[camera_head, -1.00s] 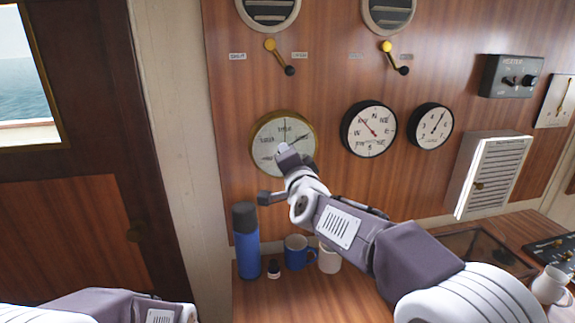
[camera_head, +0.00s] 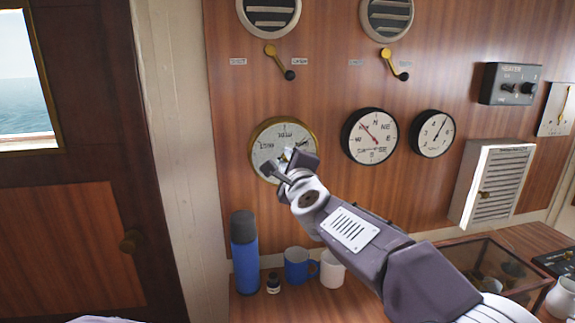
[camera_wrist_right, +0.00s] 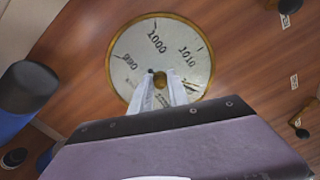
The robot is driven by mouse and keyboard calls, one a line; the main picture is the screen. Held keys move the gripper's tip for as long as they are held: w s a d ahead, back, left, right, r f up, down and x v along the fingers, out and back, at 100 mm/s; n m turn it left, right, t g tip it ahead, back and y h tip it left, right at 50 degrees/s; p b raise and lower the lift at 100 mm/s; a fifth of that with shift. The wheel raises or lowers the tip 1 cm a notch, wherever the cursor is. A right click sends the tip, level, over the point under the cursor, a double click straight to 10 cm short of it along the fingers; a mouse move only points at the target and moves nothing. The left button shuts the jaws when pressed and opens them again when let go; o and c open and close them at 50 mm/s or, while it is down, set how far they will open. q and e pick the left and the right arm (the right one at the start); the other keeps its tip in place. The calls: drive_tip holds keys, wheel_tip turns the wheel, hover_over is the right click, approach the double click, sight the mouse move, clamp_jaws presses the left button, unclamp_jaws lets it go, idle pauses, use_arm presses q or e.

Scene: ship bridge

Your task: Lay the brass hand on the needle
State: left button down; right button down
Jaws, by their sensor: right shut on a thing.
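The brass-rimmed barometer (camera_head: 254,152) hangs on the wood wall. It also shows in the right wrist view (camera_wrist_right: 130,45), with 990, 1000 and 1010 readable on its pale face. My right gripper (camera_head: 287,160) is at the middle of the dial. In the right wrist view its two pale fingers (camera_wrist_right: 160,86) are shut on the small brass knob (camera_wrist_right: 160,80) of the brass hand at the dial's centre. Thin dark lines show on the face, but I cannot surely tell needle from hand. The gripper hides the lower dial. My left gripper is out of view.
A compass-marked dial (camera_head: 370,136) and a clock-like dial (camera_head: 433,133) hang to the right. Below on the counter stand a blue flask (camera_head: 245,255), a blue mug (camera_head: 297,266) and a white mug (camera_head: 332,268). A white louvred box (camera_head: 492,185) is farther right.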

drive_tip(key=shift+m, duration=0.6)
drive_tip(key=c, duration=1.3)
unclamp_jaws()
drive_tip(key=s, duration=0.3)
drive_tip(key=s+d+b, duration=0.1)
drive_tip(key=s, duration=0.5)
drive_tip(key=shift+d, duration=0.4)
drive_tip(key=shift+f, duration=0.1)
